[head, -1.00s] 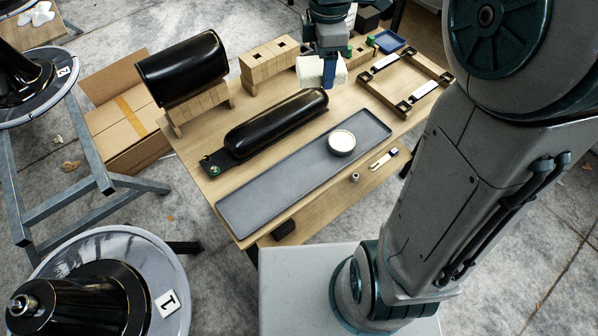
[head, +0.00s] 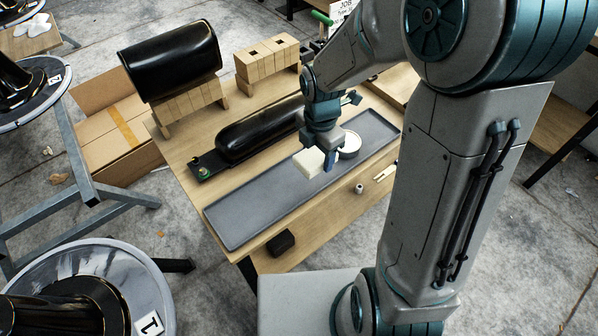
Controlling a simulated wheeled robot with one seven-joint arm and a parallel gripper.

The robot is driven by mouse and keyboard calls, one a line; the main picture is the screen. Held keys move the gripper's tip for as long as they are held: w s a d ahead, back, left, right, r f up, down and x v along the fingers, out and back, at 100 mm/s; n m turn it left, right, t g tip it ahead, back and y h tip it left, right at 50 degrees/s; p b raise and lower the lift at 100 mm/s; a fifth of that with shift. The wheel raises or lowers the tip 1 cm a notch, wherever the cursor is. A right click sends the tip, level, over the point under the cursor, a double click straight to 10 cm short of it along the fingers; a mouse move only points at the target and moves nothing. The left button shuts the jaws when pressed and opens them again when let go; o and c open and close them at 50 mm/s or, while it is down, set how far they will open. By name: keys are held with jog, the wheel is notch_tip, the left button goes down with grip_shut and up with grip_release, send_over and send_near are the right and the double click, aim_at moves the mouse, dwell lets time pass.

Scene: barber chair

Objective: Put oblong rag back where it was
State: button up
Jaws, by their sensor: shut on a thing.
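The oblong rag is a cream-white block-like cloth (head: 309,163) in the head view. My gripper (head: 329,163) is shut on its right end, with a blue finger showing against it. The rag is over the long grey tray (head: 255,204), just left of the round white-topped tin (head: 350,142). I cannot tell whether the rag touches the tray or hangs a little above it. My arm hides part of the tin and the tabletop behind.
A long black padded piece (head: 258,132) lies behind the tray. A black cushion (head: 172,60) rests on a wooden block stand (head: 188,101) at the back left. A small metal part (head: 359,188) sits in front of the tray. The tray's left half is clear.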

aim_at(298, 154)
jog(key=a+f, duration=0.2)
jog(key=a, duration=0.2)
jog(key=shift+w+a+f, duration=0.1)
jog(key=shift+a+f, duration=0.2)
jog(key=shift+f, duration=0.1)
jog(key=shift+f+b, duration=0.65)
jog(key=shift+f, duration=1.3)
jog(key=shift+f, duration=0.15)
jog(key=o, duration=0.9)
jog(key=shift+o, duration=0.2)
